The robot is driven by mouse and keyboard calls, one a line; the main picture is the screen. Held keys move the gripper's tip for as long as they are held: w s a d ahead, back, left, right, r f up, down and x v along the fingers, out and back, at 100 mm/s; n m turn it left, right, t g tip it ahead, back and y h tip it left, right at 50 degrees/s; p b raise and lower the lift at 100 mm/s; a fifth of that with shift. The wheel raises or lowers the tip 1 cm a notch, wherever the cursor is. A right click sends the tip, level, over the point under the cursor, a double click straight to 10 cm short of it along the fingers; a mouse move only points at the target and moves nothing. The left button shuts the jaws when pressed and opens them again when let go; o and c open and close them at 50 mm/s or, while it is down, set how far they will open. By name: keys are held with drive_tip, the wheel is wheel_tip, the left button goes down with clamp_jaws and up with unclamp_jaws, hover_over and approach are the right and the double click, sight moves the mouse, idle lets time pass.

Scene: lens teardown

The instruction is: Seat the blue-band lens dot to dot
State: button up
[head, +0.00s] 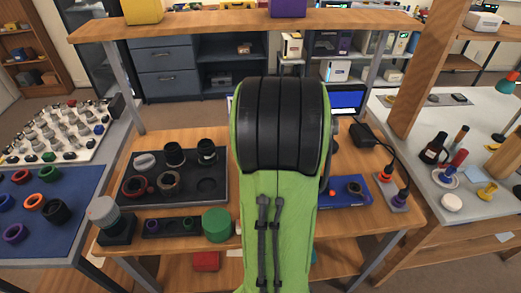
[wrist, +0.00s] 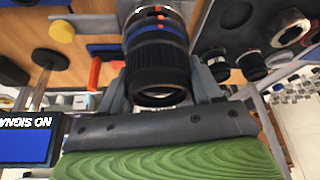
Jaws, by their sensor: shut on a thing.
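My gripper (wrist: 159,66) is shut on the blue-band lens (wrist: 160,76), with a finger on each side of its black ribbed barrel. The open dark end of the lens faces the wrist camera. The blue band (wrist: 157,37) circles the lens near the top of the wrist view. Small orange-red marks show above and on the band, roughly one above another. A paler ring (wrist: 150,14) lies beyond the band; I cannot tell whether it is part of the lens or a mount, or whether they touch. In the head view my green arm hides the gripper and lens.
A dark tray (head: 218,196) left of my arm holds several lens parts and rings. A green cylinder (head: 217,224) stands in front of it. Right of my arm is a blue mat (head: 340,201) with a small ring. A "NO SIGNAL" screen (wrist: 28,140) is close by in the wrist view.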

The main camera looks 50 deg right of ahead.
drive_tip(key=shift+f, duration=0.1)
idle(0.3)
drive_tip(key=shift+f+b, duration=0.25)
drive_tip(key=shift+b, duration=0.15)
drive_tip(key=shift+f, duration=0.1)
drive_tip(key=shift+f+b, duration=0.2)
drive_tip(key=shift+b, duration=0.1)
drive_tip(key=shift+f, duration=0.15)
idle(0.6)
